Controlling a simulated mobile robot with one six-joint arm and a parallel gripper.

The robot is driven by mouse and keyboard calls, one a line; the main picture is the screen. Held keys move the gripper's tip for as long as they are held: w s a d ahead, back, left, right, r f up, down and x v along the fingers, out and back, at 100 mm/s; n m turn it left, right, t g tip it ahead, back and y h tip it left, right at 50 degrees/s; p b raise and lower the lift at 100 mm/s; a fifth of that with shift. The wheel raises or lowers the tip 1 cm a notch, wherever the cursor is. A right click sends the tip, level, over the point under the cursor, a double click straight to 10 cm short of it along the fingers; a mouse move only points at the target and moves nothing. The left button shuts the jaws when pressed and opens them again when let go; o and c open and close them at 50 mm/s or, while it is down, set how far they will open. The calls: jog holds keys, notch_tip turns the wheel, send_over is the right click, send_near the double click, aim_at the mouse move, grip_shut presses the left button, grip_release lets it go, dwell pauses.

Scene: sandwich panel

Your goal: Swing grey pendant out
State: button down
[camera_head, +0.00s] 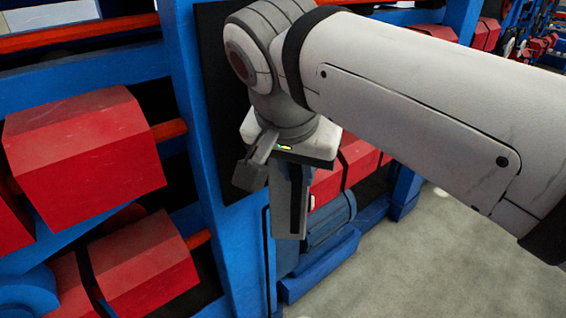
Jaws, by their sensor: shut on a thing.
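My gripper (272,182) is in the middle of the view, pointing down at the end of my white and grey arm. A small green-yellow light shows on its body.
A blue frame post (183,95) with a black panel (222,165) stands just behind and left of my gripper. Red blocks (82,145) sit on blue racks at left. Blue-grey machine parts (325,225) stand behind the pendant. The grey floor (420,270) is clear at lower right.

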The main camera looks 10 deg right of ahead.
jog(key=shift+d, duration=0.1)
jog(key=c, duration=1.8)
grip_release()
jog(key=o, duration=0.4)
jog(key=shift+s+d, duration=0.15)
jog(key=shift+s, duration=0.1)
jog(key=shift+w, duration=0.1)
jog(key=v, duration=0.8)
jog(key=shift+f, duration=0.15)
